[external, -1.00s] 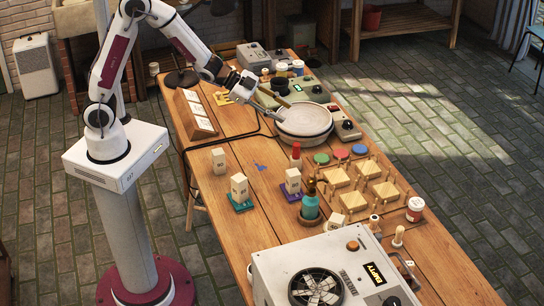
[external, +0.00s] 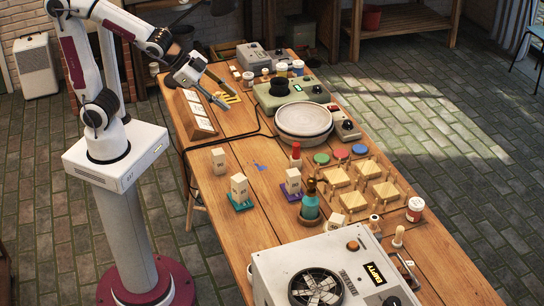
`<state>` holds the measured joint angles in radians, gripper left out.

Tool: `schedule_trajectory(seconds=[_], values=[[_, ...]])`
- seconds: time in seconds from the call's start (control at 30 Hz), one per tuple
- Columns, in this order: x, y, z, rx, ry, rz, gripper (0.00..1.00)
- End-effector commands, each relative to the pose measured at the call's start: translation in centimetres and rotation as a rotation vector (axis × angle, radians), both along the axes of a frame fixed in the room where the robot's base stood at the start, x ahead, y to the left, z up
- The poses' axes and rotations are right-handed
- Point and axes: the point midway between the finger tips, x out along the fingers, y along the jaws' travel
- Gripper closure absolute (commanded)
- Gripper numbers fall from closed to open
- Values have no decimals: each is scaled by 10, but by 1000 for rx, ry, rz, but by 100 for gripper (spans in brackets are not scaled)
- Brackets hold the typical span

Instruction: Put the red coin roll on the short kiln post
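A slim upright red piece (external: 296,149) with a paler lower part stands mid-table; it may be the red coin roll, but it is too small to be sure. Pale blocks that look like kiln posts stand near it: one on a purple pad (external: 292,181), one on a teal pad (external: 239,186), and one on bare wood (external: 219,160). I cannot tell which is the short post. My gripper (external: 230,96) is open and empty, above the far left of the table, well away from the red piece and the blocks.
A round pale plate (external: 304,119) sits on a wheel right of my gripper. The left-centre wood is mostly clear.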

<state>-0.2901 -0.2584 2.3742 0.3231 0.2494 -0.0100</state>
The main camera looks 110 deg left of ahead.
Motion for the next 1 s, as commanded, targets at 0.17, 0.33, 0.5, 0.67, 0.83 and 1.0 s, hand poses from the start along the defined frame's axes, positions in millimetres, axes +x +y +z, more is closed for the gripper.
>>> schedule_trajectory(seconds=[0.17, 0.33, 0.5, 0.67, 0.83, 1.0], values=[[-36, -33, 7, -52, 39, 1, 65], [-72, -64, 8, -111, 85, -7, 65], [-111, -94, 5, -173, 136, -28, 65], [-148, -120, 1, -227, 187, -56, 65], [-175, -137, -3, -267, 228, -80, 65], [-185, -144, -5, -283, 244, -90, 65]])
